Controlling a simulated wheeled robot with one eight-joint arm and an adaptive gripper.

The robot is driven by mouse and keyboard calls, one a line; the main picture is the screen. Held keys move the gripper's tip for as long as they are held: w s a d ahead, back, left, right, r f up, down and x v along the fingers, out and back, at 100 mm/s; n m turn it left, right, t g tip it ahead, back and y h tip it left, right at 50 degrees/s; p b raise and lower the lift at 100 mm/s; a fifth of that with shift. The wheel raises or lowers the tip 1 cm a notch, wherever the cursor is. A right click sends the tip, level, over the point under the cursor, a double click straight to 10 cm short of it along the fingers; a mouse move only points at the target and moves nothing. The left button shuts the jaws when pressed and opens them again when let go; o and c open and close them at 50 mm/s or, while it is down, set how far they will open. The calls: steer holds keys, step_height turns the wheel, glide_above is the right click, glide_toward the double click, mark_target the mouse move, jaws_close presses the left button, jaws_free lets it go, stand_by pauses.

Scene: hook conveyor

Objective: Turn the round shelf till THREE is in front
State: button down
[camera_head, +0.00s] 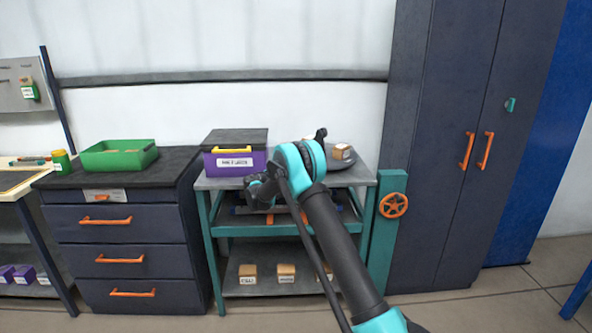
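A dark round shelf (343,163) sits on top of the teal-framed cart, mostly hidden behind my arm. A small tan box (342,151) stands on its right side; I cannot read any THREE on it. My arm reaches up from the lower right across the front of the cart. My gripper (259,190) is at the arm's far end, left of the round shelf and in front of the cart. It is dark and small, and its finger opening is unclear.
A purple bin (235,165) with a dark lid stands at the cart top's left. Labelled boxes (286,273) sit on the cart's lower shelf. An orange handwheel (393,205) is on a teal post at right. A drawer cabinet (120,233) with a green tray (118,160) stands left.

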steer(key=shift+w, duration=0.1)
stand_by(0.3)
steer(key=c, duration=1.2)
jaws_free()
steer(key=v, duration=1.2)
steer(key=shift+c, duration=0.6)
